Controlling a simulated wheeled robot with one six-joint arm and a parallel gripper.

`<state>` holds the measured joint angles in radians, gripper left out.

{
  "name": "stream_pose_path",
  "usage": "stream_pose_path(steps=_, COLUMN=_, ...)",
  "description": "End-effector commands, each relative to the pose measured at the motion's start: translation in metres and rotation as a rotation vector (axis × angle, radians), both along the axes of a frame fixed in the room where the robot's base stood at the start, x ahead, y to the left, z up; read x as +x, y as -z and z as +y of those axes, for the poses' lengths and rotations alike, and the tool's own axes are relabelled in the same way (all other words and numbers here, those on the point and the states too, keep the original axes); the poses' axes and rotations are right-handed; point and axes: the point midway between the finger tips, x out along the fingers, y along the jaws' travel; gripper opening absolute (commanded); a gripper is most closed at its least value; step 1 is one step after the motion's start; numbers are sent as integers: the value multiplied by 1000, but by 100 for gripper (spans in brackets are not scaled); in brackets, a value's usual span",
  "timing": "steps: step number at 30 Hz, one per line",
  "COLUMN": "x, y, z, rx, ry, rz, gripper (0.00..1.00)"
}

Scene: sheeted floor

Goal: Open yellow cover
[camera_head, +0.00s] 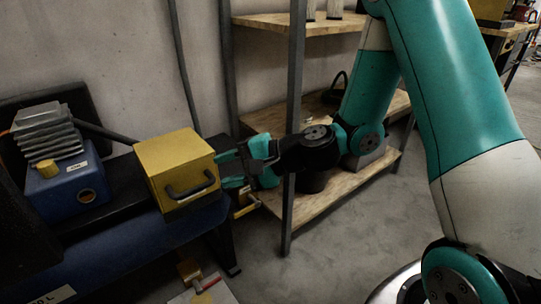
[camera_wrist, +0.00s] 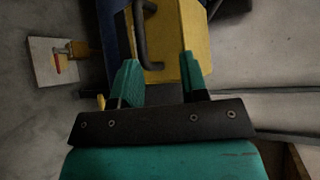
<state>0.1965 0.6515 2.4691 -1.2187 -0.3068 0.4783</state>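The yellow cover (camera_head: 168,154) is a box-shaped lid on a dark blue bench at the left, and it looks closed. A dark curved handle (camera_head: 190,189) is on its front face. My gripper (camera_head: 226,168) is just right of the cover, its teal fingers pointing at it. In the wrist view, my gripper (camera_wrist: 159,62) is open, with a gap between the fingers. The yellow cover (camera_wrist: 184,35) is ahead, and the near end of the handle (camera_wrist: 142,38) appears between the fingertips. I cannot tell whether they touch.
A blue box (camera_head: 68,190) with grey stacked fins stands left of the cover. A shelf post (camera_head: 292,120) and wooden shelves (camera_head: 312,208) are close to my arm. A pale board (camera_head: 208,292) with a red-handled item lies low in front. The floor at centre right is clear.

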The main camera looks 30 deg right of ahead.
Motion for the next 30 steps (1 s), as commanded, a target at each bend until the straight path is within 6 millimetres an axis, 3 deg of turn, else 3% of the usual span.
stream_pose_path(steps=3, x=-15, y=-13, z=-28, rx=1, ry=10, rz=2, gripper=40)
stream_pose_path(steps=5, x=-18, y=-7, z=-35, rx=1, ry=4, rz=-9, gripper=40)
stream_pose_path(steps=15, x=-36, y=-20, z=-66, rx=2, ry=2, rz=-8, gripper=40)
stream_pose_path(steps=30, x=-44, y=-29, z=-74, rx=0, ry=-1, rz=1, gripper=40)
